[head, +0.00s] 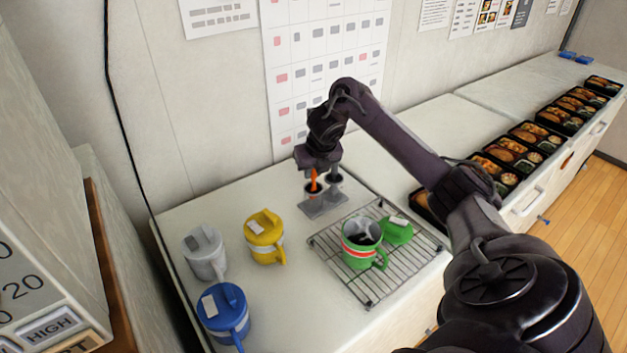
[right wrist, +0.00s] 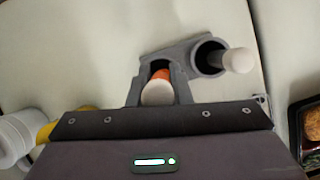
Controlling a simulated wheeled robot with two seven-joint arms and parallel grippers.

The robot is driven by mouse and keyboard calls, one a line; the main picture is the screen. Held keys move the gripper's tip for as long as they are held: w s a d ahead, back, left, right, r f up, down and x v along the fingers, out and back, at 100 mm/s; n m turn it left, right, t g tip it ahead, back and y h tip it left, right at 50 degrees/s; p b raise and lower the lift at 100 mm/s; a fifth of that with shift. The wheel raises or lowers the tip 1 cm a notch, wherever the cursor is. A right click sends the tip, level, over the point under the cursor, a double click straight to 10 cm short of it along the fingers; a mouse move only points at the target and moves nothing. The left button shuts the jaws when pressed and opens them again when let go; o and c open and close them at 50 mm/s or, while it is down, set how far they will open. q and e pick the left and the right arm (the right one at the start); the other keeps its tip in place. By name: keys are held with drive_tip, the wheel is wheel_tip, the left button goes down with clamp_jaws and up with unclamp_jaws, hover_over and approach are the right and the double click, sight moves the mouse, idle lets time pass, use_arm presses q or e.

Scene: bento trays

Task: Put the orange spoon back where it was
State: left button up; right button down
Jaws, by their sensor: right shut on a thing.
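The orange spoon (head: 314,180) is upright at the left cup of a grey two-cup holder (head: 324,207). Its lower end appears to be inside that cup. My right gripper (head: 317,168) is above the holder and shut on the spoon's upper part. In the right wrist view, the spoon's pale round end (right wrist: 157,93) shows between the fingers, with orange just beyond it. The gripper hides part of the spoon. A second spoon with a pale end (right wrist: 238,61) stands in the other cup. My left gripper is not in view.
A wire rack (head: 375,291) beside the holder bears a green mug (head: 358,256) and its green lid (head: 398,231). Yellow (head: 264,238), white (head: 204,254) and blue (head: 223,312) lidded mugs stand at left. Several bento trays (head: 510,148) line the right counter.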

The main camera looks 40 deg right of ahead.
wheel_tip(320, 180, down, 2)
drive_tip(key=shift+f, duration=0.25)
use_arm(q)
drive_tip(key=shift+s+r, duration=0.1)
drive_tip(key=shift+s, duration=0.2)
use_arm(e)
drive_tip(key=shift+f, duration=0.15)
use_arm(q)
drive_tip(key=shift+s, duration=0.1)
use_arm(e)
drive_tip(key=c, duration=1.3)
unclamp_jaws()
drive_tip(key=shift+r, duration=0.35)
use_arm(q)
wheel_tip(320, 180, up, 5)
drive_tip(key=p, duration=0.4)
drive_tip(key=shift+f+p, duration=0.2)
drive_tip(key=shift+p, duration=0.2)
use_arm(e)
drive_tip(key=v, duration=1.1)
drive_tip(key=shift+s+a+r, duration=0.1)
drive_tip(key=shift+s+r, duration=0.1)
drive_tip(key=shift+r, duration=0.05)
